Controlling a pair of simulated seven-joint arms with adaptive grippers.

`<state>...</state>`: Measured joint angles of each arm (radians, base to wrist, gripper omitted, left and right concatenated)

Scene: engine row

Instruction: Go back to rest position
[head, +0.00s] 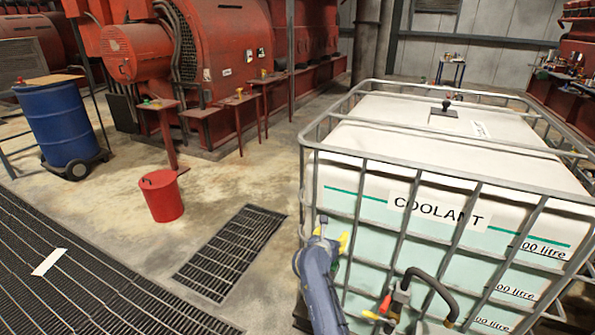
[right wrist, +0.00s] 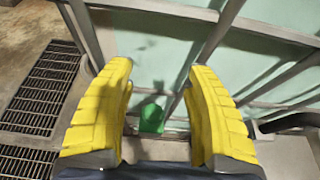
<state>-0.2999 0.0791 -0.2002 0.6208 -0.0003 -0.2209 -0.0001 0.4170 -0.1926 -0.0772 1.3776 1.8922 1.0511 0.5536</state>
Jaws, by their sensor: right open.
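My right gripper (head: 331,239) is in front of the coolant tank's caged front, near its left corner, in the head view. In the right wrist view its two yellow fingers (right wrist: 160,80) are spread apart with nothing gripped between them. A small green object (right wrist: 151,117) shows beyond the gap, low by the tank's frame; I cannot tell what it is. The white coolant tank (head: 365,185) stands in a grey metal cage. My left gripper is not in view.
A black hose (head: 437,286) with red and yellow fittings is at the tank's lower front. A red bin (head: 162,196), a floor grate (head: 232,252) and a blue drum (head: 62,122) are to the left.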

